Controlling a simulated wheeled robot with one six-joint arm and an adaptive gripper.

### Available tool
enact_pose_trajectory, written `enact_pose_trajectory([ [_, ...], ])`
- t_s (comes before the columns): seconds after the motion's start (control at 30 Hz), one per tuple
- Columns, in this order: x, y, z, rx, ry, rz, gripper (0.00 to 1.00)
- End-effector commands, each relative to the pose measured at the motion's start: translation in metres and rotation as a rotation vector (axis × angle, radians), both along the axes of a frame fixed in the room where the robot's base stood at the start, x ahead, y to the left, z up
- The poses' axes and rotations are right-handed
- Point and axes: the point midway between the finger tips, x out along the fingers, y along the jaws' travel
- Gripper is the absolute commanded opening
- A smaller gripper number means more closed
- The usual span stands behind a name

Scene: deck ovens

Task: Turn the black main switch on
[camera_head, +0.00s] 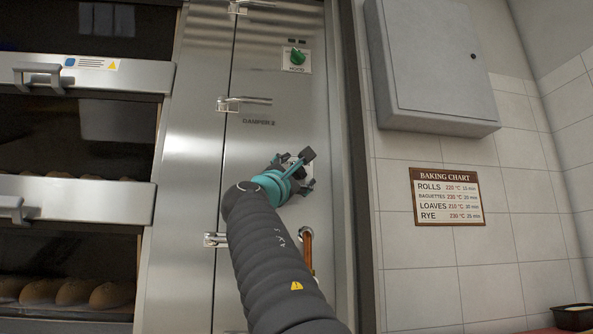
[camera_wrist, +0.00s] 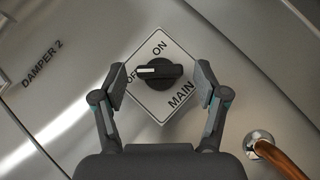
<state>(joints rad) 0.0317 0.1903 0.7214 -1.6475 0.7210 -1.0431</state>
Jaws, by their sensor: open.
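The black main switch (camera_wrist: 160,72) is a rotary knob on a white plate (camera_wrist: 160,105) marked ON, OFF and MAIN, tilted in the wrist view. Its white pointer mark faces left, beside the partly covered OFF lettering. My gripper (camera_wrist: 160,82) is open, with one finger on each side of the knob. A gap shows between each finger and the knob, so it is not gripped. In the head view my gripper (camera_head: 303,172) is at the steel panel and hides most of the switch.
A green knob (camera_head: 297,57) sits higher on the steel panel (camera_head: 290,95). A copper pipe (camera_wrist: 280,158) comes out at lower right in the wrist view. Deck ovens with bread (camera_head: 75,291) stand left. A grey cabinet (camera_head: 430,60) and baking chart (camera_head: 447,196) hang right.

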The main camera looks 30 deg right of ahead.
Motion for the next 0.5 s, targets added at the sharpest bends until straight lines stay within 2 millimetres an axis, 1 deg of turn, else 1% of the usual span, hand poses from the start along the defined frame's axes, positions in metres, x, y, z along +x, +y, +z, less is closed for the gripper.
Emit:
enact_pose_trajectory([
  [0.1, -0.0002, 0.0001, -0.0002, 0.000, 0.000, 0.000, 0.73],
  [0.13, -0.0002, 0.0001, -0.0002, 0.000, 0.000, 0.000, 0.68],
  [0.17, -0.0002, 0.0001, -0.0002, 0.000, 0.000, 0.000, 0.60],
  [0.2, -0.0003, 0.0002, -0.0002, 0.000, 0.000, 0.000, 0.50],
  [0.27, -0.0003, 0.0002, -0.0002, 0.000, 0.000, 0.000, 0.35],
  [0.3, -0.0003, 0.0002, -0.0002, 0.000, 0.000, 0.000, 0.25],
  [0.33, -0.0003, 0.0002, -0.0002, 0.000, 0.000, 0.000, 0.18],
  [0.37, -0.0003, 0.0002, -0.0002, 0.000, 0.000, 0.000, 0.13],
  [0.5, -0.0003, 0.0003, 0.0003, 0.003, -0.001, 0.000, 0.13],
])
